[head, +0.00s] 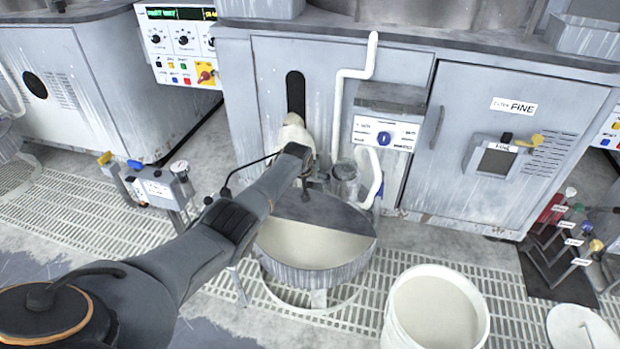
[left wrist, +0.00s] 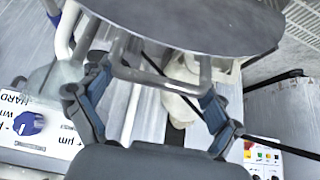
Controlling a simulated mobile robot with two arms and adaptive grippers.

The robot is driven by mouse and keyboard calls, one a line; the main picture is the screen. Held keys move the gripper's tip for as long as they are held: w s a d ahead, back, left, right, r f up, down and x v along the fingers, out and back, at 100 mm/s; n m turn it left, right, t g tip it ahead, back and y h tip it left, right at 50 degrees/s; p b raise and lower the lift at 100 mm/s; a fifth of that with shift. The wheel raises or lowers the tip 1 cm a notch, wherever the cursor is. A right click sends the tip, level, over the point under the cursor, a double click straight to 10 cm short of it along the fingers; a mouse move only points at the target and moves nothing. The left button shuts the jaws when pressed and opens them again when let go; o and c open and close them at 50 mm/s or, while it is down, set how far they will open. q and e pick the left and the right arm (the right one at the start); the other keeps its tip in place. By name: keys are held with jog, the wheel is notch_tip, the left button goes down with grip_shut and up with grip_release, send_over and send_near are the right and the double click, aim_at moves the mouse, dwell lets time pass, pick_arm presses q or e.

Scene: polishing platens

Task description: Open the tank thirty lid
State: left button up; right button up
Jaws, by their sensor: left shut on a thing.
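A round metal tank (head: 318,276) stands on the grating in front of the grey cabinet, holding cream liquid in its open front part. A dark grey lid (head: 330,213) spans the back part of the tank's top; its exact tilt is unclear. In the left wrist view the lid (left wrist: 195,22) fills the top, with a metal bar handle (left wrist: 168,82) below it. No tank number is readable.
A white bucket (head: 436,308) of cream liquid stands right of the tank. A white pipe (head: 350,82) and a control box (head: 386,133) with a blue knob are close behind. A small labelled stand (head: 158,188) is at left. Floor grating (head: 80,212) is open at left.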

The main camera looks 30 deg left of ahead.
pick_arm(q)
jog(key=shift+w+r, duration=0.1)
jog(key=o, duration=1.4)
jog(key=v, duration=1.2)
